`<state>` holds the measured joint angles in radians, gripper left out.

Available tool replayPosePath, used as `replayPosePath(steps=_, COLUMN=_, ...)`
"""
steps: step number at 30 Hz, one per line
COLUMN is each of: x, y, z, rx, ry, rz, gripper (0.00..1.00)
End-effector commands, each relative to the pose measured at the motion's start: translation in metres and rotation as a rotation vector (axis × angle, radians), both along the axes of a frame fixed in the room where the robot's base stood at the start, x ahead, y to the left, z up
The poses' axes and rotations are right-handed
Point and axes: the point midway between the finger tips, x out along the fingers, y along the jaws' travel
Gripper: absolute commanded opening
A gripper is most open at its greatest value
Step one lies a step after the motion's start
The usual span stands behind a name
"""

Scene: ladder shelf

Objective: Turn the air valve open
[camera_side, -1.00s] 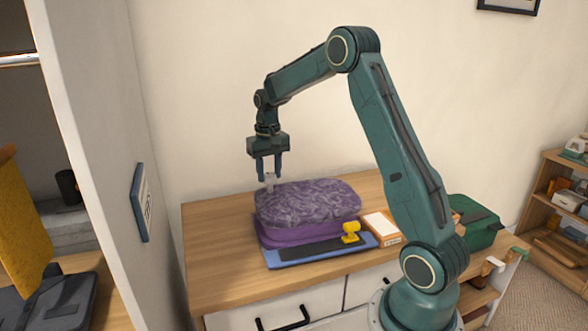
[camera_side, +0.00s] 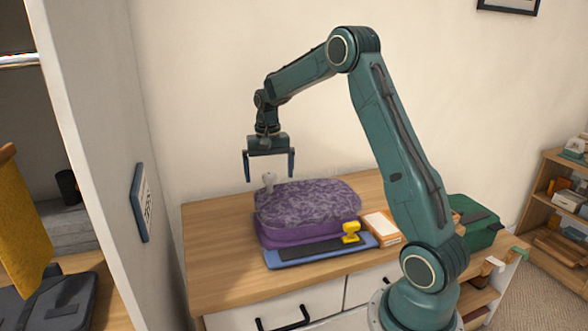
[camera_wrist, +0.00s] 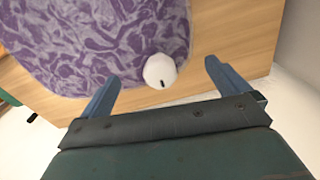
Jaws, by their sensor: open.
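The air valve (camera_side: 268,180) is a small pale knob at the back left corner of a purple patterned cushion (camera_side: 308,203). In the wrist view the valve (camera_wrist: 160,71) is a white round cap with a small dark mark, beside the edge of the purple cushion (camera_wrist: 95,40). My gripper (camera_side: 269,178) is above the valve with its jaws spread wide. In the wrist view the valve lies between the two blue fingers, with a gap on each side. The fingers hold nothing. The lower part of the valve is hidden under its cap.
The cushion rests on a blue board (camera_side: 285,262) on a wooden top (camera_side: 215,255). A green case (camera_side: 470,222) stands farther right. The wooden top is bare at the left.

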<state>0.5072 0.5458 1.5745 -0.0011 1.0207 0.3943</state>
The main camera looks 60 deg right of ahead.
Motion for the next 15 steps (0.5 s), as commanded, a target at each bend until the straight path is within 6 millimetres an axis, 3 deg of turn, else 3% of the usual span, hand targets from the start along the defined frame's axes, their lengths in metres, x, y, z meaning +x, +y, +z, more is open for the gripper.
replayPosePath(steps=15, x=0.0, y=0.0, z=0.024, rx=-0.001, ry=-0.002, rz=0.001, gripper=1.0)
